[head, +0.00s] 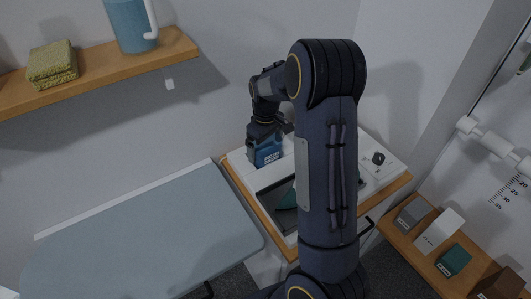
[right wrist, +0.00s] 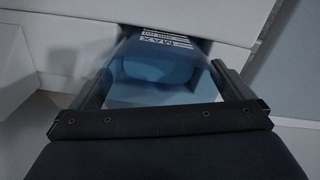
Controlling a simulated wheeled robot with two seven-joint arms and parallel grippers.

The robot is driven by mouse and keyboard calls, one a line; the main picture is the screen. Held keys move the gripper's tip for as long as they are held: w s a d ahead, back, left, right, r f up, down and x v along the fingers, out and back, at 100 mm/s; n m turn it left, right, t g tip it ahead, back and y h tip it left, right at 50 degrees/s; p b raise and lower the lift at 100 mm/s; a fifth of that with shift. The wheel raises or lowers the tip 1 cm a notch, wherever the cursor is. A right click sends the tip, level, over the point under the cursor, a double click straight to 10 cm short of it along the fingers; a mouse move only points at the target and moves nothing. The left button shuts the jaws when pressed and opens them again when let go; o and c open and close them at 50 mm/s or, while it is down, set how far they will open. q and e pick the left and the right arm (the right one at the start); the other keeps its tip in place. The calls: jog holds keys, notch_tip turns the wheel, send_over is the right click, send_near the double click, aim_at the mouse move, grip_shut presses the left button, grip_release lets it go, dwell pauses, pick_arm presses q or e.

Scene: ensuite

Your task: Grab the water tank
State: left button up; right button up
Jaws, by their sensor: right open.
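The water tank (head: 266,154) is a translucent blue box at the back left of a white unit on a wooden-topped cabinet. My right gripper (head: 264,138) comes down over the tank from above. In the right wrist view its two fingers stand apart, one on each side of the tank; I cannot tell whether they touch it. My left gripper is out of view.
An ironing board (head: 145,243) lies to the left. A dark knob (head: 378,158) sits on the unit's right. A low shelf (head: 408,248) with several boxes is at right.

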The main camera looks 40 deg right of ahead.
jog(key=c, duration=0.8)
jog(key=shift+c, duration=0.5)
jog(key=shift+r, duration=0.15)
